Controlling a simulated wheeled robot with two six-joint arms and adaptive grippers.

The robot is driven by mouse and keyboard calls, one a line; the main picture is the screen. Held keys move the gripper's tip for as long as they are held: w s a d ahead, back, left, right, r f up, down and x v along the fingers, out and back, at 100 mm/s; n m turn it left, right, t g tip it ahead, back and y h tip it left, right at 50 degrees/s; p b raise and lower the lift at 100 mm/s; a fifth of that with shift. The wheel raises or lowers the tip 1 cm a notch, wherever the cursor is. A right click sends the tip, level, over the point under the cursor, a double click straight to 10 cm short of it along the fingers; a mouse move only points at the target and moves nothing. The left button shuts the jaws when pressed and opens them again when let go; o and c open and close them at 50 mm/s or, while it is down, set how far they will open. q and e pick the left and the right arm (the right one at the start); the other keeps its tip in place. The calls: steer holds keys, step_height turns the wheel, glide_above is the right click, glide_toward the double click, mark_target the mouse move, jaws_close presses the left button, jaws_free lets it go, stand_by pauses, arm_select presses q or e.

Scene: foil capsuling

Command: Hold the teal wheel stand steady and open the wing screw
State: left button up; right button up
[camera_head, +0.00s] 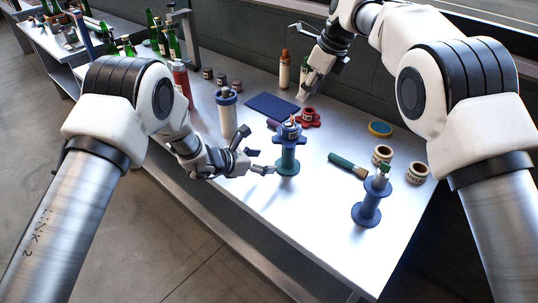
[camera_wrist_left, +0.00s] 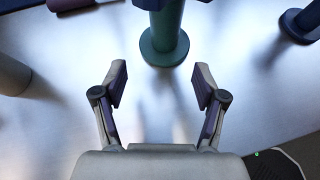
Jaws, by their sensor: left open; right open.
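The teal wheel stand (camera_head: 287,167) stands upright on the metal table, with a teal base and a blue lobed part (camera_head: 289,139) around its upper end. A small orange piece shows at its top; I cannot make out which part is the wing screw. My left gripper (camera_head: 264,162) is open and empty, low at the stand's left. In the left wrist view the stand (camera_wrist_left: 165,40) is just beyond and between the open fingertips (camera_wrist_left: 160,78), apart from them. My right gripper (camera_head: 300,75) is open above the table's back, behind the stand.
A blue spool stand (camera_head: 367,205) stands at right, with a green-handled tool (camera_head: 347,164) lying beside it. A red lobed part (camera_head: 311,117) and a dark blue mat (camera_head: 272,106) lie behind the stand. A white cylinder (camera_head: 227,115) stands at left.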

mark_target(283, 154)
arm_select(q)
steer(key=w+d, duration=0.1)
steer(key=w+d+r+t+h, duration=0.1)
steer(key=d, duration=0.1)
steer(key=x, duration=0.6)
steer(key=shift+d+f, duration=0.1)
steer(key=shift+d, duration=0.15)
jaws_close()
stand_by(0.6)
